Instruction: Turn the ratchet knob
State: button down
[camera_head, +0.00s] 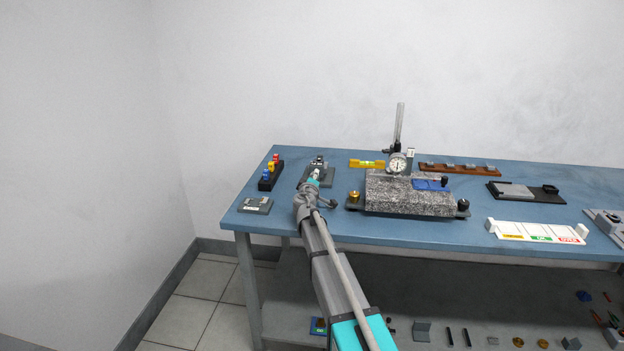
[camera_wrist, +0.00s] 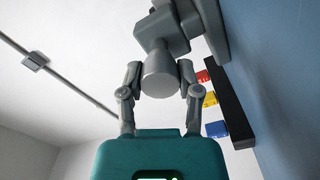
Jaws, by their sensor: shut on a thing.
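The ratchet knob (camera_wrist: 160,78) is a grey round cylinder end in the middle of the wrist view, joined to a dark grey device (camera_wrist: 165,30) behind it. My gripper (camera_wrist: 159,70) has one finger on each side of the knob and is shut on it. In the head view, my gripper (camera_head: 317,173) reaches the small grey device (camera_head: 319,160) on its dark base plate (camera_head: 328,180), near the left part of the blue bench. In that view the knob is too small and too covered by my gripper to tell.
A black rack (camera_head: 265,184) with red, yellow and blue pieces stands left of the device. A grey plate (camera_head: 255,205) lies at the front left. A granite block (camera_head: 405,195) with a dial gauge (camera_head: 397,163) stands to the right.

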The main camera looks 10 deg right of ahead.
dwell(0.4)
jog(key=shift+c, duration=1.5)
grip_release()
jog(key=shift+s, duration=0.1)
jog(key=v, duration=1.1)
jog(key=shift+s+a, duration=0.2)
jog(key=shift+s, duration=0.15)
